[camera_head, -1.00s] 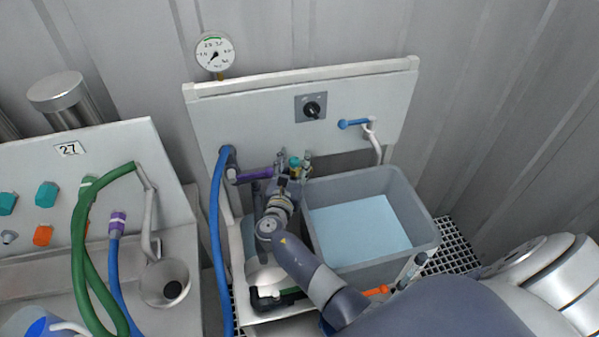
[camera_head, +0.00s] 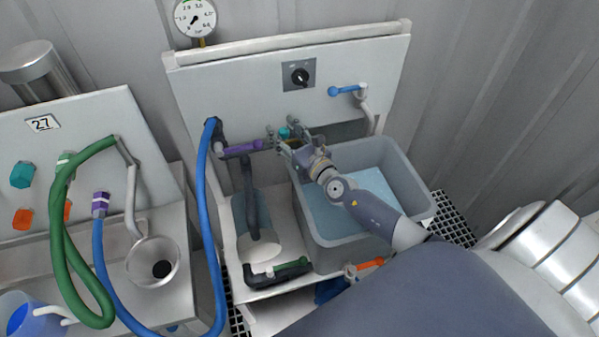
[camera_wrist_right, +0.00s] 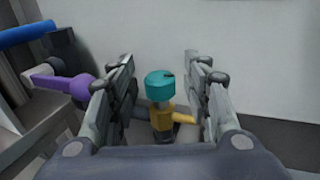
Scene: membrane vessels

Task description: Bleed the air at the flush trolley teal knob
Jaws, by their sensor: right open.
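The teal knob (camera_wrist_right: 160,86) sits on top of a small brass valve body (camera_wrist_right: 161,118) with a side spout pointing right, in the right wrist view. In the head view the teal knob (camera_head: 284,133) shows small, partly hidden behind my gripper. My right gripper (camera_head: 283,137) is open, and in the right wrist view its two fingers (camera_wrist_right: 158,88) stand either side of the knob with gaps on both sides. I cannot tell whether the fingertips are level with the knob. My left gripper is not in view.
A purple lever (camera_head: 243,149) lies close left of my right gripper. A grey tub of water (camera_head: 408,165) stands under my right arm. The trolley panel (camera_head: 240,85) rises behind, with a gauge (camera_head: 195,18), a black switch (camera_head: 300,75) and a blue lever (camera_head: 345,90).

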